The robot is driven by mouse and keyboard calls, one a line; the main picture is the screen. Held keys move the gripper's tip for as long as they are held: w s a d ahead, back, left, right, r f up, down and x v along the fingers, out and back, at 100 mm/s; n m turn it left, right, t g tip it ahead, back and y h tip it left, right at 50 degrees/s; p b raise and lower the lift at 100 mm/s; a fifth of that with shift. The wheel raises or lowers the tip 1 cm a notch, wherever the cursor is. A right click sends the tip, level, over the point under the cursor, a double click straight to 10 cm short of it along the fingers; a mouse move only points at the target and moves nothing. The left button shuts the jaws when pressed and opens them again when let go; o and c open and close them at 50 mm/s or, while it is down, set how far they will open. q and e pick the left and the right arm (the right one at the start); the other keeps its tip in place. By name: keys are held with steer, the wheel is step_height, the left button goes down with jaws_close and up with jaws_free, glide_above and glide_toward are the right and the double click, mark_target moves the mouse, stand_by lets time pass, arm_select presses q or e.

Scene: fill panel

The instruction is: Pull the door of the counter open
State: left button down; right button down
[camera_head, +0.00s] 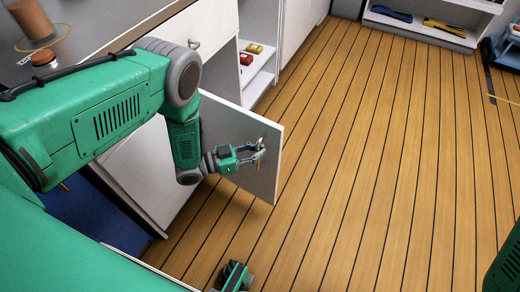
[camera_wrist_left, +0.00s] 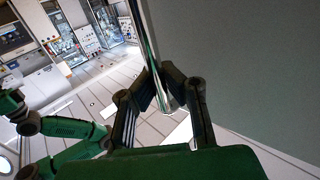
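The counter door (camera_head: 225,125) is a pale grey panel standing ajar, swung out from the white counter over the wood floor. A small metal handle (camera_head: 258,166) sits near its free edge. My left gripper (camera_head: 260,150) is at that handle. In the left wrist view the door (camera_wrist_left: 240,60) fills the right side, and the two dark fingers (camera_wrist_left: 160,78) close in on both sides of a shiny metal bar, the handle. The fingertips are partly hidden by the bar.
An open shelf (camera_head: 258,75) with red and yellow items lies behind the door. A low white shelf (camera_head: 420,28) with tools stands at the back. A brown spool (camera_head: 30,20) sits on the countertop. The wood floor (camera_head: 380,150) right of the door is clear.

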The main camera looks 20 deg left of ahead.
arm_select(q)
steer(key=c, duration=1.6)
jaws_free()
steer(key=shift+w+a+r, duration=0.1)
steer(key=shift+w+a, duration=0.05)
steer(key=shift+a, duration=0.05)
steer(key=shift+c, duration=0.2)
steer(key=shift+o, duration=0.3)
steer(key=shift+s+a, duration=0.2)
steer(key=shift+s, duration=0.05)
steer(key=v, duration=1.1)
steer(key=shift+a, duration=0.3)
steer(key=shift+d, duration=0.1)
